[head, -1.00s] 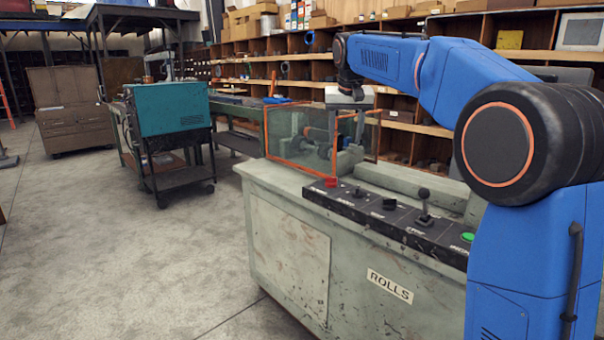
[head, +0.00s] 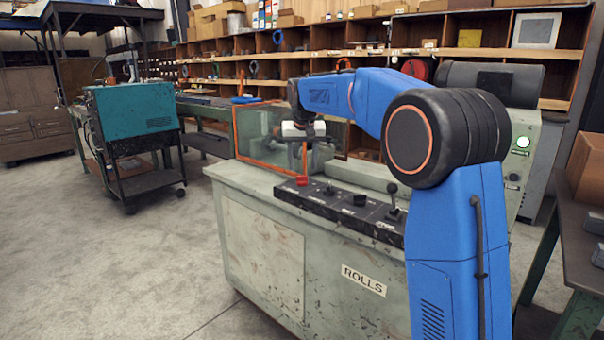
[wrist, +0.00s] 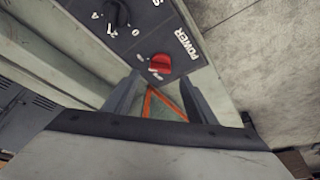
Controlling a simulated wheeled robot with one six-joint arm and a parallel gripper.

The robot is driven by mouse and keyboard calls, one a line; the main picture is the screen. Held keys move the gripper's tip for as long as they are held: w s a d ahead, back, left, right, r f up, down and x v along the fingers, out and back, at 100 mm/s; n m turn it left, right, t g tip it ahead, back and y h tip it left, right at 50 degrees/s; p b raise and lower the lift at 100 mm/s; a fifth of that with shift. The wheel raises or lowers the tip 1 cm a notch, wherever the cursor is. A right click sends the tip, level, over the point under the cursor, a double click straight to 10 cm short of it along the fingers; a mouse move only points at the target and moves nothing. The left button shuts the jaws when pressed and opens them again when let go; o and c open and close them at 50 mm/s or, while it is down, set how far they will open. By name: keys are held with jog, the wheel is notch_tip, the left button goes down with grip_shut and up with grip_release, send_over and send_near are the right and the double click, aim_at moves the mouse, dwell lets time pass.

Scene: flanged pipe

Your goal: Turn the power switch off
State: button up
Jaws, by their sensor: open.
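The red power switch (wrist: 160,63) sits on the dark control panel, beside the white word POWER, in the wrist view. In the head view the red switch (head: 302,181) is at the left end of the panel (head: 340,207) on top of the green machine. My gripper (wrist: 158,85) is open, with its two fingers apart and nothing between them. In the wrist view the switch lies just beyond the fingertips, roughly between them. In the head view my gripper (head: 304,160) hangs above the panel's left end, near the red switch. I cannot tell whether it touches.
A black rotary knob (wrist: 117,14) is next to the power switch. A black lever (head: 393,198) stands farther right on the panel. A glass guard with an orange frame (head: 262,140) rises behind the panel's left end. A dark table (head: 585,225) is at the right.

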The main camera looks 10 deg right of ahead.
aim_at(302, 176)
jog(key=shift+x, duration=2.6)
jog(key=c, duration=1.1)
